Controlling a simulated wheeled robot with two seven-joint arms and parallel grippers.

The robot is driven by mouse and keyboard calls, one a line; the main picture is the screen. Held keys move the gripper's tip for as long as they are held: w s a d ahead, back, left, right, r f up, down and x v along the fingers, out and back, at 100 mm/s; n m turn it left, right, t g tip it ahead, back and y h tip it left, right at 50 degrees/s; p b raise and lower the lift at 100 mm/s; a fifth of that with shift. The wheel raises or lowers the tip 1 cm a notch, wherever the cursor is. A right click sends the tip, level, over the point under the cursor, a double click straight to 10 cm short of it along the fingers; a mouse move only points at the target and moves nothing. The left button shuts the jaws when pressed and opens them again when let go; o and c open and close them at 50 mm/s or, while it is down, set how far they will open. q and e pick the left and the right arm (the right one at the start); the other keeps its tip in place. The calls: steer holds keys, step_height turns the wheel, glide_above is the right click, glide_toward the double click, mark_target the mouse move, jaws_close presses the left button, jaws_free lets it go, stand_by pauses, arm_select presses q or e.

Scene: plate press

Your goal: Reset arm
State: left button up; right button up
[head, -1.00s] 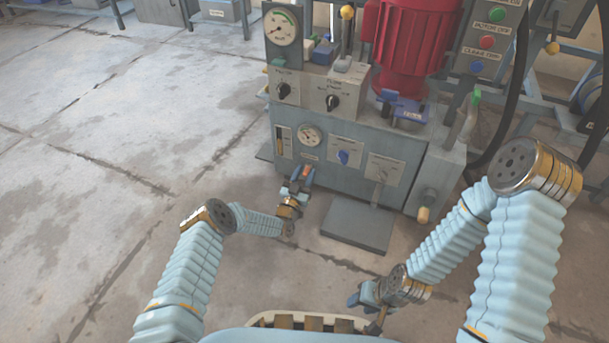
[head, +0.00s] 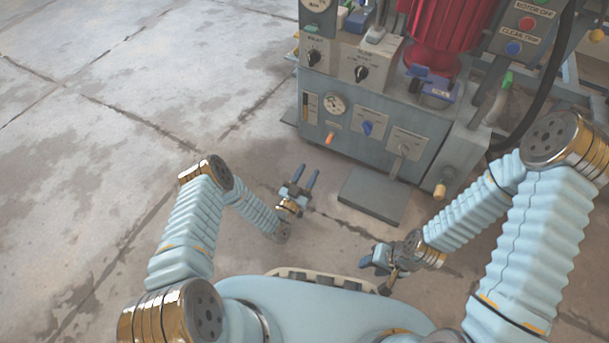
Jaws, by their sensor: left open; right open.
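My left arm comes in from the left and bends down. Its gripper (head: 307,172) is open and empty, with two dark blue fingers pointing toward the press. It is apart from the press, over the concrete floor to the left of the grey foot plate. My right gripper (head: 367,262) is open, low in front of my body and pointing left. Its fingers are small in the picture and nothing shows between them. The plate press (head: 378,122) is a grey cabinet with knobs, a gauge and a small orange lever (head: 330,138) low on its front.
A red motor (head: 450,30) stands on the press. A grey foot plate (head: 374,195) lies on the floor in front of it. A black hose (head: 553,90) hangs at the right. The concrete floor at the left is clear.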

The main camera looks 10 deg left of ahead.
arm_select(q)
steer(key=shift+r+v, duration=0.2)
steer(key=shift+v, duration=0.75)
steer(key=s+a+r+n+g+y, duration=0.15)
steer(key=s+n+g, duration=0.35)
steer(key=s+g, duration=1.55)
steer(key=s+r+t+p, duration=0.1)
steer(key=s+r+p, duration=0.2)
steer(key=r+p, duration=0.3)
steer(key=s+r+p, duration=0.2)
steer(key=r+p, duration=0.5)
steer(key=r, duration=0.1)
steer(key=shift+s+d+t+y, duration=0.35)
steer(key=shift+d, duration=0.15)
